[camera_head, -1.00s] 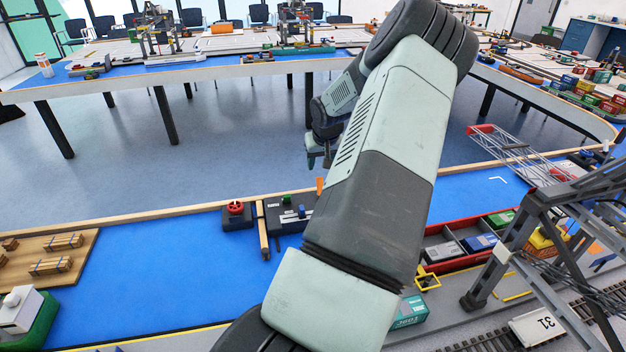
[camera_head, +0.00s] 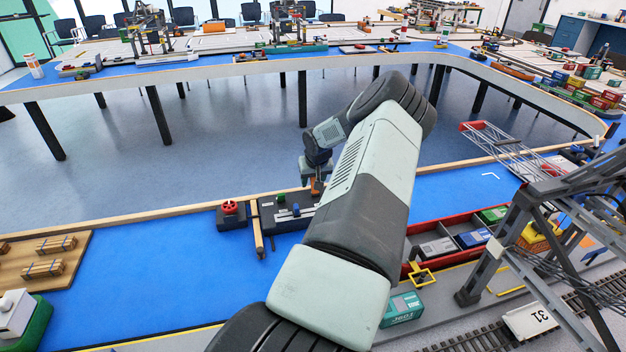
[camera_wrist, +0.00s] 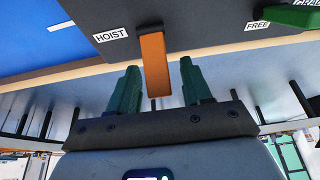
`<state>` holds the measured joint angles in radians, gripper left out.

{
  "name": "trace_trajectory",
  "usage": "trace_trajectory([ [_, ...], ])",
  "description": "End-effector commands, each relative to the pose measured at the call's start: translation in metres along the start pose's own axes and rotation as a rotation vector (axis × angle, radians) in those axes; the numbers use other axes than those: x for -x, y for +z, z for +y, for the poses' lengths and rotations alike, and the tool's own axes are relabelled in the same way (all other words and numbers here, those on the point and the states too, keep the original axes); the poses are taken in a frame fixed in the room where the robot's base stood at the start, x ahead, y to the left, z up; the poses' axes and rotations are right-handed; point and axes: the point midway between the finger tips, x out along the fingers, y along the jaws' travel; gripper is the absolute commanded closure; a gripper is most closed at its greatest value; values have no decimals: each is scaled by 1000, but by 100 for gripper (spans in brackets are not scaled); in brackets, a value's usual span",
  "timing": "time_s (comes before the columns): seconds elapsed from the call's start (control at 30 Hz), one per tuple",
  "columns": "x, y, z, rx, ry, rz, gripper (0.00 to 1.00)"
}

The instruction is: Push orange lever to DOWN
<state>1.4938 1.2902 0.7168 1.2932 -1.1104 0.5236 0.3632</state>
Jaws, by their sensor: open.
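The orange lever (camera_wrist: 154,65) sticks out from the edge of a dark control panel (camera_wrist: 190,22) in the wrist view, beside a HOIST label. In the head view the lever (camera_head: 317,187) is a small orange bar on the panel (camera_head: 268,216), just under my gripper (camera_head: 311,172). In the wrist view my gripper (camera_wrist: 161,88) is open, its two green fingers on either side of the lever's free end, with gaps on both sides. Whether a finger touches it I cannot tell. No DOWN mark is readable.
A green handle (camera_wrist: 292,16) by a FREE label is on the same panel. A red knob box (camera_head: 231,214) stands to its left. A red tray with containers (camera_head: 408,268) and a grey gantry crane (camera_head: 515,215) stand right. Blue table surface (camera_head: 150,270) lies clear to the left.

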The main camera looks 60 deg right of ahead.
Motion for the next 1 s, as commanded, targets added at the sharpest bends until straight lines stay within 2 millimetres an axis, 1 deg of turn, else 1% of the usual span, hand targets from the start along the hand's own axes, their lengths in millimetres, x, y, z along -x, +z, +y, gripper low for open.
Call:
trace_trajectory([
  [0.1,0,0,0,0,0,0,51],
  [0.27,0,0,0,0,0,0,76],
  [0.4,0,0,0,0,0,-1,97],
  [0.43,0,0,0,0,0,-1,100],
  [0.77,3,1,0,2,2,29,100],
  [1.0,8,4,0,7,4,127,100],
])
